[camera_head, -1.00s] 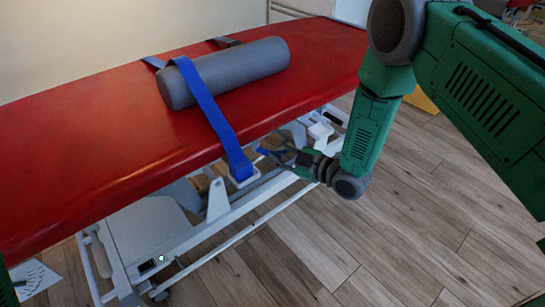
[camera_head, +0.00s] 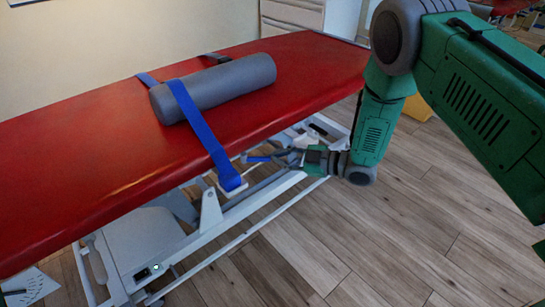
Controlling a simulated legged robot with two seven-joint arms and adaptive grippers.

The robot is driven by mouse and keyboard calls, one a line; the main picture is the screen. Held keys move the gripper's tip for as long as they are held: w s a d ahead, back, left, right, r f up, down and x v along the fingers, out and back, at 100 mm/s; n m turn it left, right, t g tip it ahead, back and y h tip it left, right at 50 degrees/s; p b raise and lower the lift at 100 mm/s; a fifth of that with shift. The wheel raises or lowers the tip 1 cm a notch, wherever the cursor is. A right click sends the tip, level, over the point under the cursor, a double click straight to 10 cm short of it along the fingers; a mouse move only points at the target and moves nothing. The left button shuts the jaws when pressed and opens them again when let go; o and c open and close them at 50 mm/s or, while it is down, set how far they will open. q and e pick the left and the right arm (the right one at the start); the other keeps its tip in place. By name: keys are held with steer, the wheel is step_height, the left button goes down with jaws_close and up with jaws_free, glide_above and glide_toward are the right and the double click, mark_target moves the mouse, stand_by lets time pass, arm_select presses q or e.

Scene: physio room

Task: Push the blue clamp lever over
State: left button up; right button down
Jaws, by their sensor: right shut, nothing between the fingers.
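The blue clamp lever (camera_head: 258,159) is a small blue bar below the near edge of the red couch top, just right of the end of the blue strap. My right gripper (camera_head: 278,155) reaches in from the right, under the couch edge. It is shut and empty, with its dark fingers close to the right end of the lever. I cannot tell whether they touch it. The blue strap (camera_head: 197,122) runs over a grey roll (camera_head: 226,84) and down the couch side to a white fitting. My left gripper is not in view.
The red couch top (camera_head: 85,155) fills the left and middle. Its white frame (camera_head: 205,236) has rails and a low bar beneath my right gripper. A white cabinet (camera_head: 291,14) stands behind.

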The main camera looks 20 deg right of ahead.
steer(key=s+d+r+p, duration=0.1)
steer(key=s+d, duration=0.2)
steer(key=d, duration=0.2)
steer(key=shift+d, duration=0.3)
steer(key=shift+d, duration=0.15)
